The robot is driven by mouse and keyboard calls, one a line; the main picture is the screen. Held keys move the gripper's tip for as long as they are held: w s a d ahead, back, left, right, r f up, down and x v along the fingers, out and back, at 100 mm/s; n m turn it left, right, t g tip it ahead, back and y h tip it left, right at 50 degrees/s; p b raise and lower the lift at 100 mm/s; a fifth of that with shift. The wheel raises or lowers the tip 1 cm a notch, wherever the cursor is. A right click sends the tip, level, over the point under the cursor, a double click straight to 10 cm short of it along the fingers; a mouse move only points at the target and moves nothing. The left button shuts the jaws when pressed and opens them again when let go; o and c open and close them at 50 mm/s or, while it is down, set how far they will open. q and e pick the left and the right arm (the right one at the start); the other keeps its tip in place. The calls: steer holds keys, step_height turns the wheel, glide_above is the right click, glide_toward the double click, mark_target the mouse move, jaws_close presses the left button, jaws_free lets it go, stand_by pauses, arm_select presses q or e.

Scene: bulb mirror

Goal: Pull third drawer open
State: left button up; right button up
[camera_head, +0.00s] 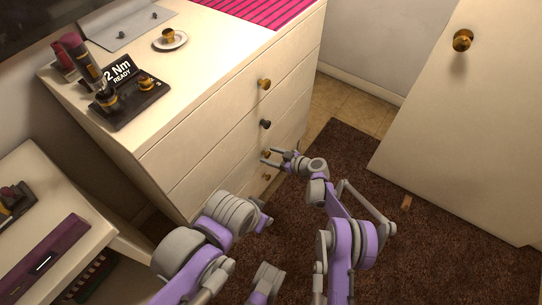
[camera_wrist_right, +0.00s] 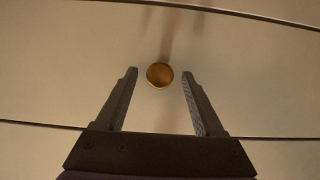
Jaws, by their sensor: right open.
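The cream dresser (camera_head: 225,150) has a column of drawers with round knobs. The top knob (camera_head: 264,84) is brass and the second knob (camera_head: 265,124) is dark. The third drawer's knob (camera_head: 266,153) is partly hidden by my right gripper (camera_head: 268,156), which is in front of it. In the right wrist view the brass knob (camera_wrist_right: 160,75) lies between the open fingers of my right gripper (camera_wrist_right: 160,78), close to the tip line, with a visible gap on both sides. The drawers look shut. My left arm is folded in front of the dresser, its fingers not clearly seen.
A white door (camera_head: 460,130) with a brass knob stands at the right. A dark brown rug (camera_head: 430,235) covers the floor, with a small orange-brown item (camera_head: 406,202) on it. A shelf unit (camera_head: 45,190) is at the left. A torque stand (camera_head: 130,105) and saucer (camera_head: 160,42) sit on the dresser.

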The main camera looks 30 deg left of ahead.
steer(key=shift+a, duration=0.1)
jaws_close()
stand_by(0.3)
stand_by(1.1)
